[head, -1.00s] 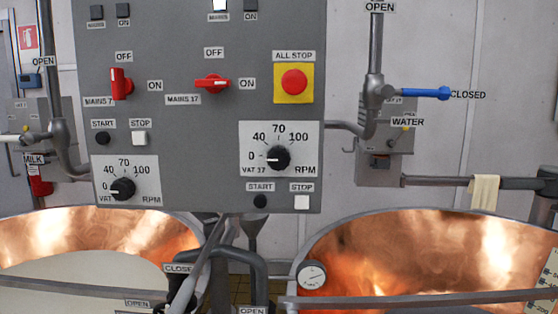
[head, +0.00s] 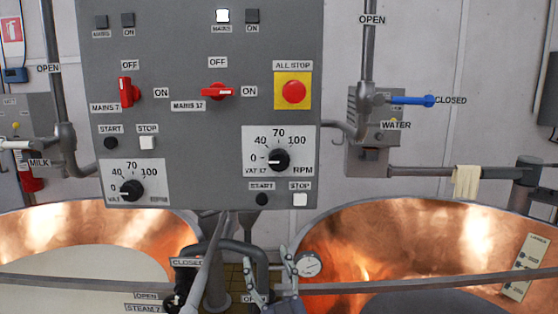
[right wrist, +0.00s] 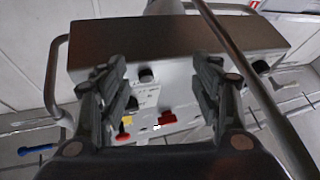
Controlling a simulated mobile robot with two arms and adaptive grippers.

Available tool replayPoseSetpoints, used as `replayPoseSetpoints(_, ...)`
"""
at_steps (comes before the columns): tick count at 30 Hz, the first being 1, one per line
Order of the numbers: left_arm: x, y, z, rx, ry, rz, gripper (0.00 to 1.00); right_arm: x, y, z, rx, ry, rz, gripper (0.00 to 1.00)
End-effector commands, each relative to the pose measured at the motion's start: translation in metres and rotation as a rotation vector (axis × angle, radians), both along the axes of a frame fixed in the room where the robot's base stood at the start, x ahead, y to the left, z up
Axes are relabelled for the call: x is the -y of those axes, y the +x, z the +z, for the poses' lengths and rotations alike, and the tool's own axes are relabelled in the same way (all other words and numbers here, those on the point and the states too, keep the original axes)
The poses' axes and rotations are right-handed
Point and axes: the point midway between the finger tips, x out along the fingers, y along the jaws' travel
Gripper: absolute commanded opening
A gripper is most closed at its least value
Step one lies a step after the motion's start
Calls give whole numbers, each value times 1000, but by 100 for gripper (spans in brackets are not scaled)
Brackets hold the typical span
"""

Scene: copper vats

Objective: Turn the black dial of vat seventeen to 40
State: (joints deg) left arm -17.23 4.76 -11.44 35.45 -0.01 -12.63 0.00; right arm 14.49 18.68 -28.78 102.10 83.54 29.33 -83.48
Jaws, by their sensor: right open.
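The black dial of vat seventeen (head: 279,159) sits on a white plate marked 0, 40, 70, 100 and RPM, low on the right of the grey panel. Its white mark points left, to 0. My right gripper (head: 269,270) is below the panel in the head view, fingers up, apart and empty. It stands well under the dial, not touching it. In the right wrist view the open fingers (right wrist: 165,95) frame the panel, seen from below and upside down; which dark knob there is this dial is hard to tell. My left gripper is out of view.
A second dial (head: 131,189) is at the panel's lower left. The red MAINS 17 switch (head: 217,92) lies horizontal, and a white lamp (head: 222,16) is lit. The all-stop button (head: 294,92) is above the dial. A gauge (head: 307,264), pipes and copper vat rims are close to my right gripper.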

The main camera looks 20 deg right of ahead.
Motion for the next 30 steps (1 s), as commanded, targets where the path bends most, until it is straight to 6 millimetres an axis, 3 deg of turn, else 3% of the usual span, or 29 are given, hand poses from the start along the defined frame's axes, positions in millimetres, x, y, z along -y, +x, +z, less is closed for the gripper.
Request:
replayPoseSetpoints(1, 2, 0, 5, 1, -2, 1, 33, 7, -4, 45, 57, 27, -40, 59)
replayPoseSetpoints(3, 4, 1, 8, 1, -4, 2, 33, 18, -11, 90, 92, 62, -105, 59)
replayPoseSetpoints(6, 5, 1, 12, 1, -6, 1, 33, 28, -21, 135, 82, 93, -179, 59)
replayPoseSetpoints(9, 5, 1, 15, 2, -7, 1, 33, 31, -30, 160, 30, 91, -223, 59)
replayPoseSetpoints(12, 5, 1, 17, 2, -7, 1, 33, 30, -36, 172, -30, 65, -243, 59)
replayPoseSetpoints(20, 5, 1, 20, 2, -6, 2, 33, 27, -35, 179, -101, 20, -255, 59)
replayPoseSetpoints(30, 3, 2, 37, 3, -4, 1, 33, 38, 19, 202, -102, 22, -256, 59)
